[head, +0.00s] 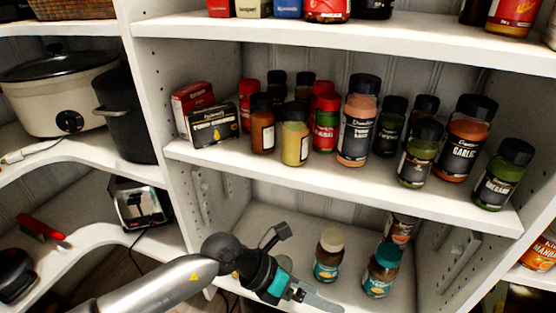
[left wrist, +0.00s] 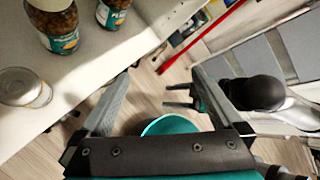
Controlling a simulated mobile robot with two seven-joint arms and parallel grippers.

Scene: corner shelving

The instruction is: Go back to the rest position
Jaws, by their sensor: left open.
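My left gripper (head: 312,298) is in front of the lower shelf in the head view, low in the picture, with its arm coming in from the left. In the left wrist view its two fingers (left wrist: 165,92) stand wide apart with nothing held between them. It is apart from the jars with teal labels on the lower shelf, one cream-lidded (head: 328,255) and one teal-lidded (head: 382,270). My right gripper (left wrist: 185,95) seems to show in the left wrist view beyond the left one, beside a black wrist part; its jaw state is unclear.
The middle shelf (head: 330,180) carries several spice jars and boxes. A slow cooker (head: 60,95) and black pot (head: 125,115) stand at left. In the wrist view, jars (left wrist: 52,25) and a pale-lidded jar (left wrist: 25,87) are left of the gripper; wooden floor shows below.

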